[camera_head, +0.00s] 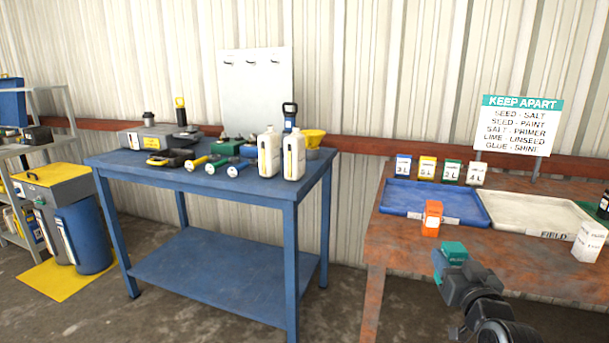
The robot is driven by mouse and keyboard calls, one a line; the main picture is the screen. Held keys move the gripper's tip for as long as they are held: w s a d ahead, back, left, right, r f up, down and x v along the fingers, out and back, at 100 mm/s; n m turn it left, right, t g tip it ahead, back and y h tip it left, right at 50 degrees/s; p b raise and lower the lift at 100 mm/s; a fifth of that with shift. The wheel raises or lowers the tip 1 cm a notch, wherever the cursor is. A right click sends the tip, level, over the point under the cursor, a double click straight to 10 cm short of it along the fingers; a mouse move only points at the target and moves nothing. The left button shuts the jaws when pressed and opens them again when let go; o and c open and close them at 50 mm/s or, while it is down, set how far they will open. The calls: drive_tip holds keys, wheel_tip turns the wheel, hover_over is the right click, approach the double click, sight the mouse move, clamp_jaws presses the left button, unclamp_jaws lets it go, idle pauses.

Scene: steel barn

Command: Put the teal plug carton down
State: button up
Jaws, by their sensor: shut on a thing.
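The teal plug carton (454,248) is at the front edge of the rusty brown table on the right. My gripper (449,262) comes from the lower right and is shut on the carton, partly hiding it. I cannot tell whether the carton touches the tabletop or hangs just above it.
An orange carton (432,218) stands just left of and behind the teal one. Behind are a blue tray (408,209), a cream tray (549,233) labelled FIELD, and several small labelled cartons. A white carton (588,242) stands at right. A "KEEP APART" sign (519,125) stands behind.

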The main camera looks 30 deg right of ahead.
drive_tip(key=w+a+f+n+t+y, duration=0.1)
drive_tip(key=a+f+n+y, duration=0.1)
drive_tip(key=a+f, duration=0.4)
drive_tip(key=w+a+f+n+t+y, duration=0.1)
drive_tip(key=a+f+y, duration=0.3)
drive_tip(key=a, duration=1.2)
drive_tip(key=w+a+f+n+t+y, duration=0.1)
drive_tip(key=w+a+f+n+y, duration=0.2)
drive_tip(key=a+f, duration=0.4)
drive_tip(key=a, duration=0.3)
drive_tip(key=shift+w+a+f+n+y, duration=0.25)
drive_tip(key=shift+a+f+n+y, duration=0.1)
drive_tip(key=shift+a+n+y, duration=0.05)
